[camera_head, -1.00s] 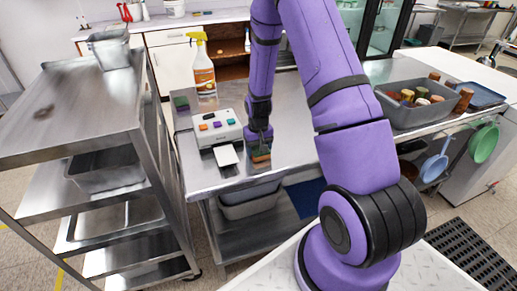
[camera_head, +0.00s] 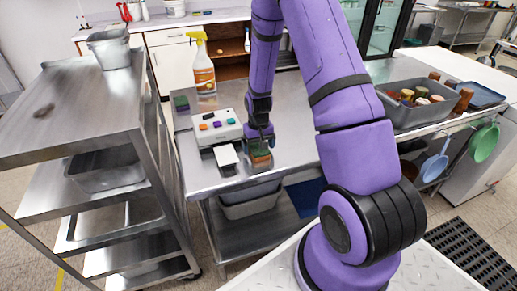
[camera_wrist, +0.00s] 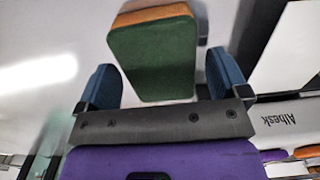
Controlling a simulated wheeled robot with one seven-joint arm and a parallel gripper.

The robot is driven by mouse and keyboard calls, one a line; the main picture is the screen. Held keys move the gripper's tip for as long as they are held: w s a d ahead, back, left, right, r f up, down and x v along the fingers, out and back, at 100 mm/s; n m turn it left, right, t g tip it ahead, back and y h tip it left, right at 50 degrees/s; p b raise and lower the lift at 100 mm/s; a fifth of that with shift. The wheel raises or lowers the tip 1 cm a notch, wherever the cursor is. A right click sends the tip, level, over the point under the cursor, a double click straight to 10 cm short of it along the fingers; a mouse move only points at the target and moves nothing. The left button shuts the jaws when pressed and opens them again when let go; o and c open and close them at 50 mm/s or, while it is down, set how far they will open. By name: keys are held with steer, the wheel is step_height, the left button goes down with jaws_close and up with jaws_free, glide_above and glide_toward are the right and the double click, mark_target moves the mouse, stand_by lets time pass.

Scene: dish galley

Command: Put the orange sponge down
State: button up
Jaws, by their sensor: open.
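The orange sponge (camera_head: 261,160) has a green scouring face on top. It sits low by the front edge of the steel counter, to the right of the white device. In the wrist view the sponge (camera_wrist: 152,58) shows its green face toward the camera, with an orange strip along the far side. My gripper (camera_head: 262,139) is right over the sponge. In the wrist view my gripper (camera_wrist: 161,80) is open, with one blue finger on each side of the sponge's near end and gaps between. The sponge's underside is hidden.
A white device (camera_head: 216,127) with coloured buttons stands to the left. A spray bottle (camera_head: 202,65) and a small dark block (camera_head: 181,103) are behind it. A grey bin (camera_head: 405,113) holds several cups at right. A steel cart (camera_head: 75,105) stands at left.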

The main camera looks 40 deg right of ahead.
step_height(320, 180, up, 11)
step_height(320, 180, up, 12)
steer(key=t, duration=0.1)
glide_above(258, 147)
steer(key=s+a, duration=0.3)
steer(key=a, duration=0.1)
steer(key=s+a+r+n+t, duration=0.1)
steer(key=s+a+r, duration=0.3)
steer(key=s+r, duration=0.5)
steer(key=s+a+r+n+t, duration=0.2)
steer(key=s+r, duration=0.6)
steer(key=s, duration=0.6)
steer(key=a+t, duration=0.1)
steer(key=a, duration=0.1)
steer(key=shift+s+a+r, duration=0.2)
steer(key=shift+a+r, duration=0.2)
steer(key=shift+o, duration=0.6)
steer(key=shift+w, duration=0.1)
